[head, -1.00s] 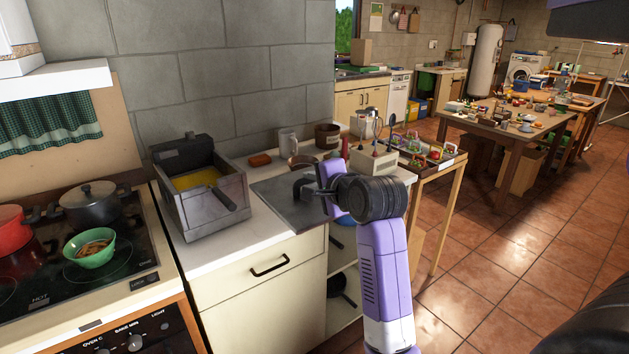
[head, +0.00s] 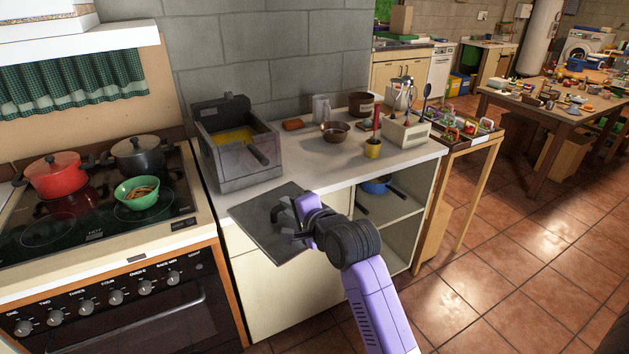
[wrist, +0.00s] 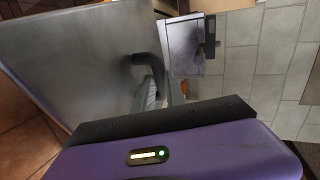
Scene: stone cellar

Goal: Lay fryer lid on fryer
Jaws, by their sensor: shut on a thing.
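The fryer (head: 240,172) is a grey metal box on the white counter, right of the stove. Its top is open, with yellow oil or food inside and a dark handle on its front right. The fryer lid (head: 262,232) is a flat grey square plate with a dark raised handle. My gripper (head: 292,222) is shut on the lid's handle and holds the lid in front of the counter edge, below and right of the fryer. In the wrist view the lid (wrist: 85,60) fills the left side, and the fryer (wrist: 185,45) shows beyond it.
The stove at left bears a red pot (head: 58,175), a dark pot (head: 138,153) and a green bowl (head: 137,192). Floor is clear at right.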

